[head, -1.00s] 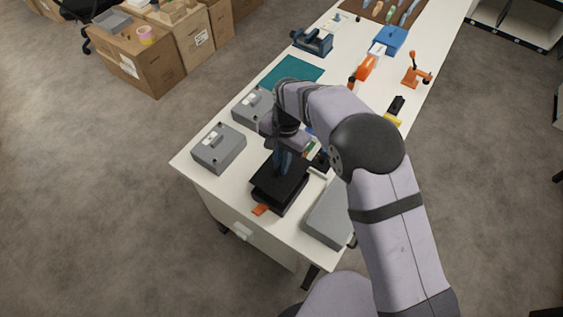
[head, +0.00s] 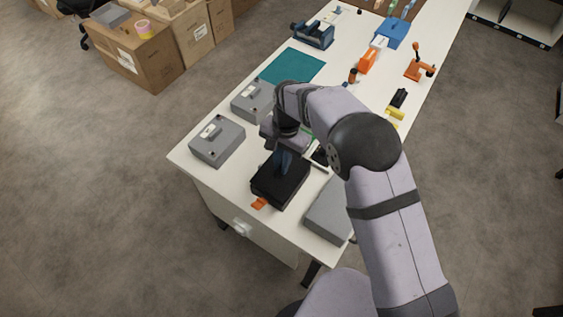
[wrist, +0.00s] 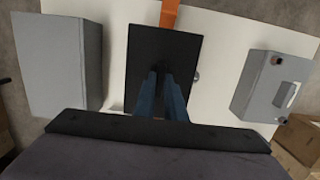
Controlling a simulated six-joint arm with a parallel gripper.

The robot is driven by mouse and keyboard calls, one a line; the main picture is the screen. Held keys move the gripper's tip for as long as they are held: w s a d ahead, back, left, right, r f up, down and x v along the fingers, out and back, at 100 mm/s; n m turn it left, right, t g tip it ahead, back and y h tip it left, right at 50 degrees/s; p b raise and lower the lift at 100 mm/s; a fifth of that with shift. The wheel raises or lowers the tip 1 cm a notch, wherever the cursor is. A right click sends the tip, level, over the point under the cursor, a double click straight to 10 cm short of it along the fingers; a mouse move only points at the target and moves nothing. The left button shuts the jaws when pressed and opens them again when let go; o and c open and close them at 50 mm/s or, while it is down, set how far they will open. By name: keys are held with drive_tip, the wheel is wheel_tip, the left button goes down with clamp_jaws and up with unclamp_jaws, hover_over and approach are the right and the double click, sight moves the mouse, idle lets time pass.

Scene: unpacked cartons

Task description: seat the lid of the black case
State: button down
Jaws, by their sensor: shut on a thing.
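The black lid (head: 295,178) lies flat over the black case (head: 276,198) at the near end of the white table. In the head view their edges look lined up and no gap shows, though I cannot tell whether the lid is fully down. My gripper (head: 283,166) points down with its blue fingers at the middle of the lid, shut on it. In the wrist view the lid (wrist: 165,50) fills the space beyond the fingertips (wrist: 160,78) and hides the case. The part of the lid between the fingers is hidden.
An orange piece (head: 259,203) touches the case's near side. Grey boxes stand left (head: 218,143) and farther back (head: 252,101), and a larger grey one (head: 325,212) is to the right. A teal mat (head: 293,67) lies beyond. White table shows between them.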

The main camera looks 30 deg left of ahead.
drive_tip(key=shift+f+b, duration=0.6)
drive_tip(key=shift+f, duration=0.45)
drive_tip(key=c, duration=1.7)
unclamp_jaws()
drive_tip(key=shift+c, duration=0.2)
drive_tip(key=shift+r, duration=0.15)
drive_tip(key=r, duration=0.2)
drive_tip(key=r+b, duration=0.1)
drive_tip(key=r, duration=0.1)
drive_tip(key=r+b, duration=0.1)
drive_tip(key=shift+w+r, duration=0.4)
drive_tip(key=shift+r, duration=0.65)
